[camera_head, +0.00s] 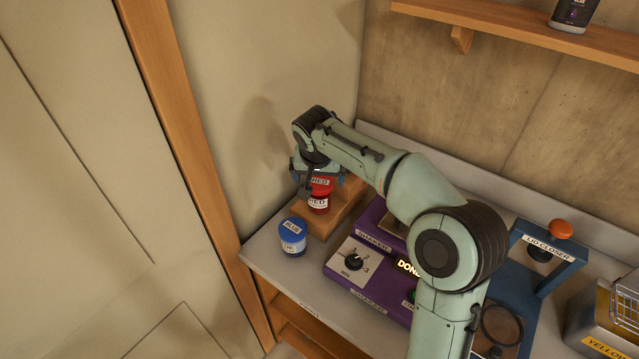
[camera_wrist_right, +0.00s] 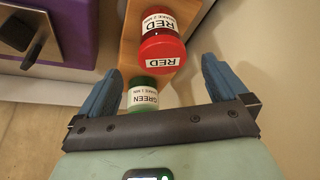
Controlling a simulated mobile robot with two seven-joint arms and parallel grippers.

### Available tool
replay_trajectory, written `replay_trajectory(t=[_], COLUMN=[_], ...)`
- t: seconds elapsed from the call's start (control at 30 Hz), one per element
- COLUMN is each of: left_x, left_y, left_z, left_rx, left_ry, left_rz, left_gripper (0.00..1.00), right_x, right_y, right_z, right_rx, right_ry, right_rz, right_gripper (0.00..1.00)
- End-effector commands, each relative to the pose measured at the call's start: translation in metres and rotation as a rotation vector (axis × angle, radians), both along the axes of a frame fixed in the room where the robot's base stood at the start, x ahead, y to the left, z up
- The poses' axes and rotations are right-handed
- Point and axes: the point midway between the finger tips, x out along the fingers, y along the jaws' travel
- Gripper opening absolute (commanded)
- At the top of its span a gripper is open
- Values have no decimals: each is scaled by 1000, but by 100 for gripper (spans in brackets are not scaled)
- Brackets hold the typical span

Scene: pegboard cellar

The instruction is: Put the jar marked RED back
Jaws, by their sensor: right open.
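The jar marked RED (camera_head: 319,203) has a red lid and stands on a wooden stand (camera_head: 343,217) at the back left of the bench. In the right wrist view the red jar (camera_wrist_right: 162,50) is ahead, around the gap between the fingertips. My right gripper (camera_head: 309,178) is open and over the stand, by the red jar. In the wrist view its blue fingers (camera_wrist_right: 160,66) are apart, with nothing clamped. A jar marked GREEN (camera_wrist_right: 145,94) shows just below the red lid there; I cannot find it in the head view. My left gripper is not in view.
A blue-lidded jar (camera_head: 292,238) stands on the bench in front of the stand. A purple shaker (camera_head: 349,275) with a dial and a lit DONE display is to the right, then a blue lid closer (camera_head: 545,252). The wall is close on the left.

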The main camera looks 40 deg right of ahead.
Motion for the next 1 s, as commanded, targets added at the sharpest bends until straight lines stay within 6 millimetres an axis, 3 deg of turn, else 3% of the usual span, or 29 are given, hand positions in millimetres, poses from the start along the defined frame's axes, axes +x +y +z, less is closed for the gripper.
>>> replay_trajectory(t=[0.1, 0.3, 1.0], left_x=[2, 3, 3], left_y=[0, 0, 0], left_z=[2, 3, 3], left_rx=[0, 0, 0], left_ry=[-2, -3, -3], left_rz=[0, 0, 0], left_gripper=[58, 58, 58], right_x=[-5, -10, -11], right_y=[5, 9, 9], right_z=[20, 33, 34], right_rx=[-1, 0, 0], right_ry=[-3, 0, 1], right_rz=[1, 0, 0], right_gripper=[100, 100, 100])
